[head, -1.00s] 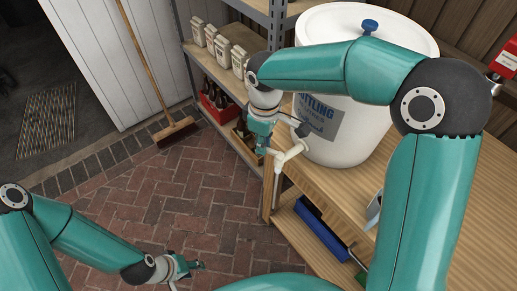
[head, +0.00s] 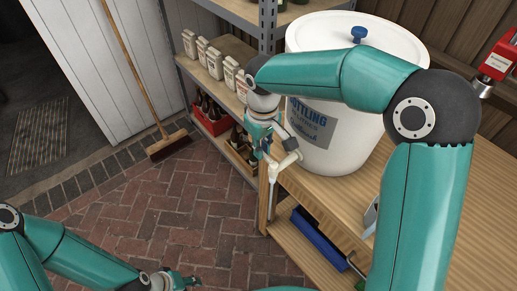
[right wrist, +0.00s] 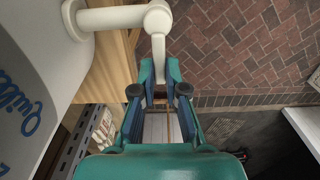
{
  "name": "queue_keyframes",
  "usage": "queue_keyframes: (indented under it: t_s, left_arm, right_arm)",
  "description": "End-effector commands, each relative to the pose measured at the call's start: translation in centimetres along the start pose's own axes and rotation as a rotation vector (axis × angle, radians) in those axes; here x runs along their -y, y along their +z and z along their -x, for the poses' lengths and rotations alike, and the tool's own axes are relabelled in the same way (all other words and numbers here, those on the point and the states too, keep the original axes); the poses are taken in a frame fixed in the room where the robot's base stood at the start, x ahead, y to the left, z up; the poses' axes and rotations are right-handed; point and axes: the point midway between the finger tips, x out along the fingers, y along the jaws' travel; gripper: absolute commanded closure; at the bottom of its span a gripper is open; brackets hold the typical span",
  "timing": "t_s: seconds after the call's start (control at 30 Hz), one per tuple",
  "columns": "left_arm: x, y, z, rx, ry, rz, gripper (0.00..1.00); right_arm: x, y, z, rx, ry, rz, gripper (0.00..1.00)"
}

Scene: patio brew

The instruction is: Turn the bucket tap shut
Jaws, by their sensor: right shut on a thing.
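The white bottling bucket (head: 335,130) with a lid and a blue knob stands on the wooden bench. Its white tap (head: 284,166) sticks out low on the bucket's near left side, over the bench edge. My right gripper (head: 278,148) is at the tap. In the right wrist view, the tap (right wrist: 157,22) runs out from the bucket to an elbow, and a white arm from it reaches between the fingers of my right gripper (right wrist: 158,92). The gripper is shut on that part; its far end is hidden. My left gripper (head: 183,280) is low at the bottom edge, away from the bucket, its jaws unclear.
The wooden bench (head: 440,200) has a blue thing (head: 318,240) on its lower level. A shelf left of the bucket holds several pale packets (head: 215,62) and a red crate (head: 210,122) of bottles. A broom (head: 168,145) leans at the wall. The brick floor is clear.

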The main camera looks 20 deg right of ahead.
Motion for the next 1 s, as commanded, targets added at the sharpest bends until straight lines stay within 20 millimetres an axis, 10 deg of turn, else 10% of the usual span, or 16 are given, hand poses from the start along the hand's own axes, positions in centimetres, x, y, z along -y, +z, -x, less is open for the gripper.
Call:
queue_keyframes:
  t_s: [0.17,0.33,0.73,1.0]
  left_arm:
    - [0.0,0.0,0.0,0.0,0.0,0.0,0.6]
    - [0.0,0.0,0.0,0.0,0.0,0.0,0.6]
    - [0.0,0.0,0.1,0.0,0.0,0.0,0.6]
    - [0.0,0.0,0.1,0.0,0.0,0.0,0.6]
  right_arm:
    - [0.1,0.6,-0.4,0.024,-0.003,0.001,1.0]
    - [0.1,0.5,-0.3,0.019,-0.002,0.001,0.62]
    - [0.1,0.2,0.4,0.009,-0.001,0.002,0.62]
    - [0.1,0.1,4.6,0.006,-0.001,0.001,0.62]
